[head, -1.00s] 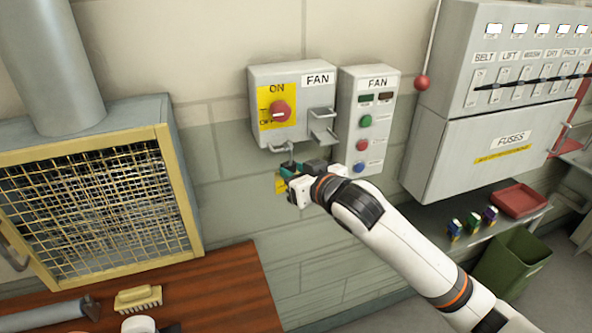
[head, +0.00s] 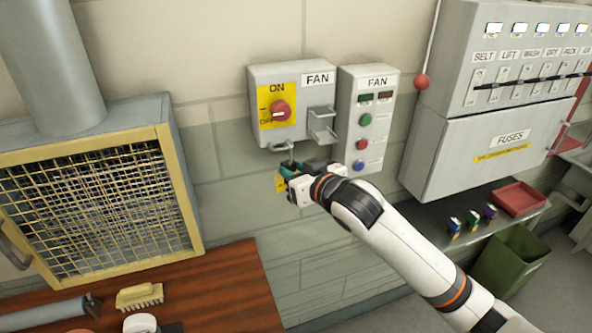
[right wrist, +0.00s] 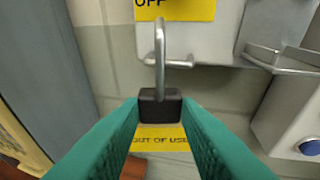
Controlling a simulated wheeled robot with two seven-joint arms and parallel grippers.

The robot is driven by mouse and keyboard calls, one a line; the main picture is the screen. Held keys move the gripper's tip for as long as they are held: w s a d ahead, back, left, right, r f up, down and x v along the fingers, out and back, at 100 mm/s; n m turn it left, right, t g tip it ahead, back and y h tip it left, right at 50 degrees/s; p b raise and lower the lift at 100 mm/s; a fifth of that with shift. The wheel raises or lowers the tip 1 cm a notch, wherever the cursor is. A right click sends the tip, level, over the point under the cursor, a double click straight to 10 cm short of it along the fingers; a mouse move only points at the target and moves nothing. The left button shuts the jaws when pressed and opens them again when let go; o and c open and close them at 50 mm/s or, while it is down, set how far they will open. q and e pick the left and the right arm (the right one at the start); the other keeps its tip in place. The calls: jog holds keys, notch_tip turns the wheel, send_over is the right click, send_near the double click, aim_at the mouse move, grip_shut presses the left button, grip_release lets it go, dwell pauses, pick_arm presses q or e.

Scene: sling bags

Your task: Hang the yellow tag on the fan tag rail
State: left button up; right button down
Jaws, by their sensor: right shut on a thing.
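The yellow tag (head: 280,182) hangs below a black block with a grey metal hook on top. In the right wrist view the tag (right wrist: 160,138) reads "OUT OF USE". My right gripper (head: 292,170) is shut on the black block, and its teal fingers (right wrist: 160,112) show on both sides. The hook (right wrist: 160,45) points up in front of the fan switch box. The fan tag rail (head: 283,147) is a thin grey bar under that box; it also shows in the right wrist view (right wrist: 210,64). The hook overlaps the rail in view; I cannot tell whether they touch. My left gripper is out of view.
The fan switch box (head: 292,75) has a red knob, with a metal bracket (head: 322,125) at its lower right. A fan button box (head: 370,105) stands close to the right. A mesh cage (head: 90,215) is at the left, above a wooden bench (head: 215,290).

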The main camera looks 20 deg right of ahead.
aim_at(293, 164)
jog(key=shift+w, duration=0.2)
jog(key=shift+w+a+p, duration=0.1)
jog(key=shift+w+p, duration=0.45)
jog(key=shift+w, duration=1.05)
jog(key=shift+f+b, duration=0.65)
jog(key=shift+f, duration=0.6)
jog(key=c, duration=0.6)
grip_release()
jog(key=shift+s, duration=0.1)
